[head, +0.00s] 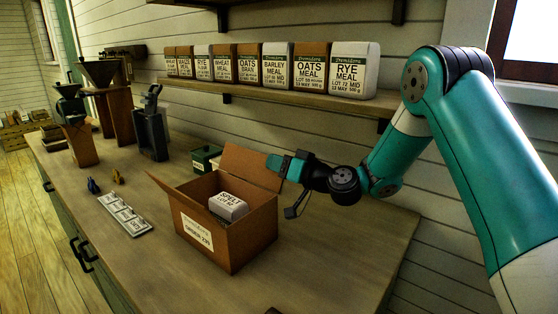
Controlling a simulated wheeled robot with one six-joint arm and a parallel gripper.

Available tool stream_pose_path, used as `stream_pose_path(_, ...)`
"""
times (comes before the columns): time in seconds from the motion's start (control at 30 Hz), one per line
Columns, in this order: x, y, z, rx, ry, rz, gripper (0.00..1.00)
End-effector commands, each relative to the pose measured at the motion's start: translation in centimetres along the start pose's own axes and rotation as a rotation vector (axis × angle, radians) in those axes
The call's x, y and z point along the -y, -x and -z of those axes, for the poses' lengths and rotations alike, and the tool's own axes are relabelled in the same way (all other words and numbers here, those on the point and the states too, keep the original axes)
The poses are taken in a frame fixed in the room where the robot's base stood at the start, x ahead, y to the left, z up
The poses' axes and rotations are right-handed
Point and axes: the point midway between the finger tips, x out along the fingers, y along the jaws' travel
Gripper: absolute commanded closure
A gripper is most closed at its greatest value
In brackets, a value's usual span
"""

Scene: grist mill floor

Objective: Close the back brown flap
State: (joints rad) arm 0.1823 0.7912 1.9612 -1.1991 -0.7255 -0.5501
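An open brown carton (238,240) with a white label stands on the bench. Its back flap (247,163) stands up, leaning back from the far edge. Another flap juts outward at the carton's left side (166,188). My gripper (279,166), teal and black, comes in from the right at the right end of the back flap. It overlaps the flap's edge in the picture; I cannot tell whether it touches it. Its fingers are too small to show any gap between them.
A wall shelf (300,91) with a row of labelled meal bags runs above and behind the carton. A green box (206,158) stands behind the carton. A label strip (125,215) lies to the left. Mills stand farther left. The bench front and right are mostly clear.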

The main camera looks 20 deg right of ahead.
Motion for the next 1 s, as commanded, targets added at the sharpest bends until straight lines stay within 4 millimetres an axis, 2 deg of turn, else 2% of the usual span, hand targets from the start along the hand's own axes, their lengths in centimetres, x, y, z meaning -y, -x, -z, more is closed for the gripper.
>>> stream_pose_path(0.2,-0.02,-0.02,-0.02,0.000,0.000,0.000,0.70)
stream_pose_path(0.33,-0.02,0.00,-0.02,0.000,0.000,0.000,1.00)
stream_pose_path(0.73,0.07,0.01,-0.16,0.000,0.019,0.001,1.00)
stream_pose_path(1.0,0.82,0.01,-0.59,-0.002,0.150,0.003,1.00)
